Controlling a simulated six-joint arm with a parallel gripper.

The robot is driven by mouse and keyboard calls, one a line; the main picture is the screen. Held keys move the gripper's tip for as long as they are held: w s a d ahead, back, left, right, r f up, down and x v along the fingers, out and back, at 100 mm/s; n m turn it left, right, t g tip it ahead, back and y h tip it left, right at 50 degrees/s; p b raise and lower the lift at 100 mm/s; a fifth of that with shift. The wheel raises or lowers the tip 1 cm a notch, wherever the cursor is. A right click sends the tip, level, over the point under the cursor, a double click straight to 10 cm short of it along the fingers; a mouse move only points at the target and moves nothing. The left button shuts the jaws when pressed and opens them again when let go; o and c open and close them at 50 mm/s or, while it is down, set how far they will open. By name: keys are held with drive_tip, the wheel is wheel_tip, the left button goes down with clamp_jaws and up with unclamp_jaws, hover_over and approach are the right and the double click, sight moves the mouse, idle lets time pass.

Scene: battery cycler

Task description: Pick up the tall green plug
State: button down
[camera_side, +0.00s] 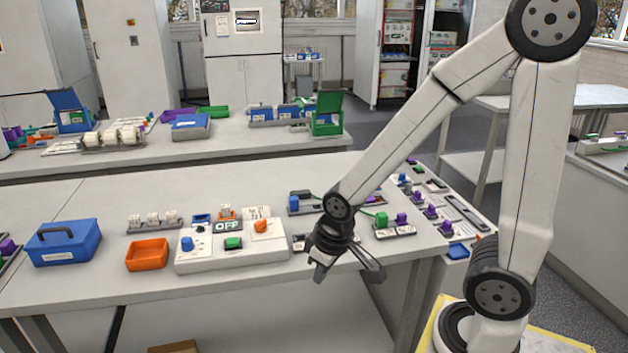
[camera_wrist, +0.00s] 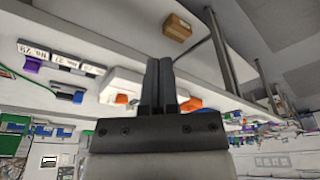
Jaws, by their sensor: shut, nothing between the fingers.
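A green plug (camera_side: 381,219) stands upright in a grey holder (camera_side: 396,233) on the bench, just right of my wrist in the side view. A shorter purple plug (camera_side: 401,219) stands in the same holder to its right. I cannot make out the green plug in the wrist view. My gripper is shut and empty, with its two dark fingers (camera_wrist: 159,72) side by side in the wrist view. In the side view it hangs at the bench's front edge, below and left of the green plug and apart from it.
The white cycler panel (camera_side: 205,258) with coloured knobs lies left of my gripper. Beyond it are an orange tray (camera_side: 147,254) and a blue box (camera_side: 64,243). Rows of small purple plugs (camera_side: 430,211) stand to the right. A cardboard box (camera_wrist: 177,27) lies below bench level.

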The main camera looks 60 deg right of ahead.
drive_tip(key=shift+c, duration=1)
unclamp_jaws()
